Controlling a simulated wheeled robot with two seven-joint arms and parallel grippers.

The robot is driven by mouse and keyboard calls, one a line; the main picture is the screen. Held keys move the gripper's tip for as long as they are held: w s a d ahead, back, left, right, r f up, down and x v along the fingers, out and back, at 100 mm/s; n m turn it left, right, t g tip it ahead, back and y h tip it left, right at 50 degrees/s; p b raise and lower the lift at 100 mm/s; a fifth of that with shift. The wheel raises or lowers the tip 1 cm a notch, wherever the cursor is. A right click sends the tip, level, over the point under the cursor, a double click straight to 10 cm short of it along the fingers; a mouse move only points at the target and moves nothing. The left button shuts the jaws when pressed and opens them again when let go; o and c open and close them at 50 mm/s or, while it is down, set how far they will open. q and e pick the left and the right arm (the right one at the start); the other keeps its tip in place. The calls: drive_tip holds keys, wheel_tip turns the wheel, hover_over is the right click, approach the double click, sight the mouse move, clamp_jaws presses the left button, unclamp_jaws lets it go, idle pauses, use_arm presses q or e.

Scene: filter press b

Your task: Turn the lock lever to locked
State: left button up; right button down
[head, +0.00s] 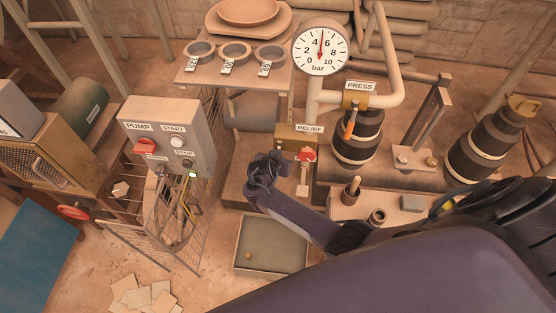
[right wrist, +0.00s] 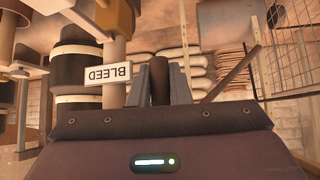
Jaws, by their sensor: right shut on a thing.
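My right gripper (head: 266,163) reaches in from the right and sits just left of the relief fitting with its red handle (head: 306,154). In the right wrist view my right gripper (right wrist: 160,82) is shut on a dark upright handle (right wrist: 160,72). A white label reading BLEED (right wrist: 108,75) is beside it. No label in view names the lock lever, so I cannot tell from the lettering whether this handle is it. In the head view the gripper hides the handle. My left gripper is not in view.
A grey pump box (head: 165,130) with a red switch stands at the left, above a wire cage. A pressure gauge (head: 320,46) reads between 4 and 6. An orange press lever (head: 351,122) is behind. A shallow tray (head: 270,255) lies below the gripper.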

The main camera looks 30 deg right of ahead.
drive_tip(key=c, duration=1.3)
unclamp_jaws()
drive_tip(key=shift+c, duration=0.2)
drive_tip(key=p+v, duration=0.1)
drive_tip(key=v, duration=0.6)
drive_tip(key=shift+s+a+r, duration=0.2)
drive_tip(key=shift+s, duration=0.05)
